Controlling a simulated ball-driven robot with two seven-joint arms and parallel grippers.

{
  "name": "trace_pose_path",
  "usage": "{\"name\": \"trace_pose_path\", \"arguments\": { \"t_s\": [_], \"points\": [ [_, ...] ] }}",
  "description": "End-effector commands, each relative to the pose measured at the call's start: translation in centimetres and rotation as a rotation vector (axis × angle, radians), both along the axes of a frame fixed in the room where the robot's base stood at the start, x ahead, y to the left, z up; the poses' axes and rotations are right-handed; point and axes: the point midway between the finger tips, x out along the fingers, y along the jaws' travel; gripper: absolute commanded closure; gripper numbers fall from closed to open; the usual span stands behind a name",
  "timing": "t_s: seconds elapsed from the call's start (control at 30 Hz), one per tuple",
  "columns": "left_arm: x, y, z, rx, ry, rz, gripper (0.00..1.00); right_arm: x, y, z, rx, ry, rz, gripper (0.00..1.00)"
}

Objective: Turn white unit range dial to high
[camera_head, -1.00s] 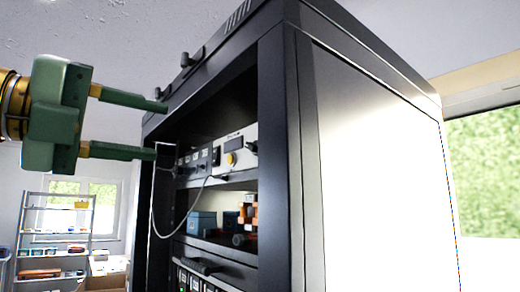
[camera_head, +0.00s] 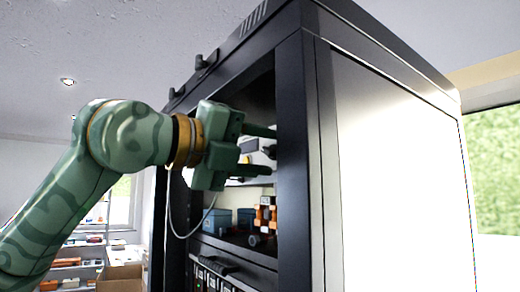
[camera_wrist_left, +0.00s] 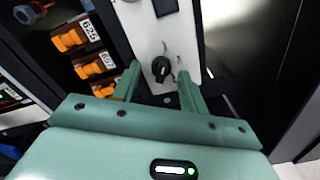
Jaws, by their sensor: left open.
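The white unit (camera_wrist_left: 145,30) shows in the left wrist view as a white panel with a black dial (camera_wrist_left: 161,69) near its lower part. I cannot read the dial's markings. In the head view only a piece of the white unit (camera_head: 258,158) shows between my fingers, inside the rack. My left gripper (camera_head: 271,150) is open and empty, reaching into the front of the rack. In the left wrist view my left gripper (camera_wrist_left: 158,71) has one finger on each side of the dial. I cannot tell whether they touch it. My right gripper is not in view.
The black rack (camera_head: 290,130) has a front post close to my fingertips. Orange pieces with number labels (camera_wrist_left: 69,40) sit left of the white unit. A thin cable (camera_head: 171,222) hangs at the rack's left, and a blue box (camera_head: 216,220) stands on a lower shelf.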

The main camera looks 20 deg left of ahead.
Motion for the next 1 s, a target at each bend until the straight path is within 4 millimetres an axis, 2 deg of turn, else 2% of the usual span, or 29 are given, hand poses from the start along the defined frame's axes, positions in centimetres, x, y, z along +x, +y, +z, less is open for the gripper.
{"name": "trace_pose_path", "arguments": {
  "t_s": [0.1, 0.23, 0.27, 0.67, 1.0],
  "points": [
    [-0.01, 0.01, -0.02, 0.0, 0.0, 0.0, 0.6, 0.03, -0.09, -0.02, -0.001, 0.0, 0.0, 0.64],
    [-0.02, 0.02, -0.02, 0.0, 0.0, 0.0, 0.96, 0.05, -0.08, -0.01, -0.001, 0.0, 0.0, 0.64],
    [-0.03, 0.03, -0.02, 0.0, 0.0, 0.0, 1.0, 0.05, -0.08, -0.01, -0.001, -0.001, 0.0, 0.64],
    [-0.01, 0.03, -0.13, 0.042, -0.031, 0.0, 1.0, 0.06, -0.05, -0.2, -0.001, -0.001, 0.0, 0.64],
    [0.04, 0.05, -0.27, 0.235, -0.179, -0.002, 1.0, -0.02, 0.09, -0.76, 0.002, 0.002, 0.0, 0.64]
  ]
}}
